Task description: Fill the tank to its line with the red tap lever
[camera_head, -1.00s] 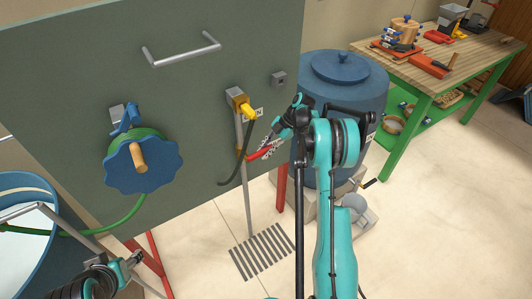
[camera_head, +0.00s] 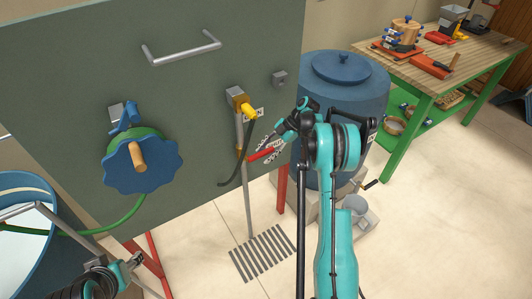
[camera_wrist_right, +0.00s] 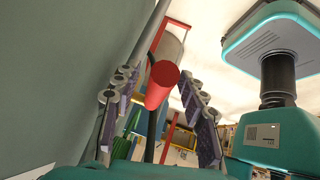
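The red lever (camera_head: 262,154) sticks out beside the grey-green panel, below the yellow-handled tap (camera_head: 246,106). My right gripper (camera_head: 267,147) is at this lever. In the right wrist view the lever's round red end (camera_wrist_right: 162,84) lies between the two spread fingers, with gaps showing on both sides. A blue lidded tank (camera_head: 345,90) stands behind my right arm, which hides part of it. An open blue tub (camera_head: 35,182) with a pale inside is at the left edge. No fill line is visible. My left gripper (camera_head: 133,262) is low at the left, too small to read.
The panel (camera_head: 215,100) carries a grey handle (camera_head: 182,50), a blue wheel with a wooden knob (camera_head: 142,166) and a green hose. A floor drain (camera_head: 263,254) lies below the tap. A workbench (camera_head: 450,55) with tools stands at the back right. The floor at right is clear.

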